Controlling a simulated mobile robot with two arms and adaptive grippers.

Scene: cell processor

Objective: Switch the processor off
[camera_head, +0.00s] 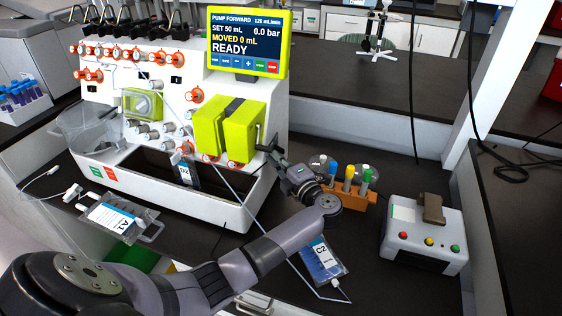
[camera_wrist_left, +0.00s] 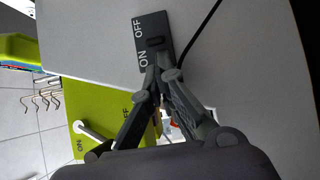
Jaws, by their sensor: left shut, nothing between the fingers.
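The white processor (camera_head: 190,62) stands at the back left in the head view. Its display (camera_head: 245,42) reads "PUMP FORWARD" and "READY". In the left wrist view, a black power switch plate (camera_wrist_left: 140,37) marked ON and OFF sits on its pale side wall, with a small rocker (camera_wrist_left: 155,43) in it. My left gripper (camera_head: 269,149) is beside the processor's right side. In the left wrist view its shut, empty fingertips (camera_wrist_left: 162,68) are at the ON end of the plate, close to the rocker. I cannot tell whether they touch. The switch is hidden in the head view. My right gripper is not in view.
A black cable (camera_wrist_left: 199,32) runs next to the switch. A lime-green pump housing (camera_head: 228,127) with an ON/OFF lever (camera_wrist_left: 95,133) is close by. An orange tube rack (camera_head: 350,193), a bag marked C2 (camera_head: 322,262) and a white button box (camera_head: 422,240) are to the right.

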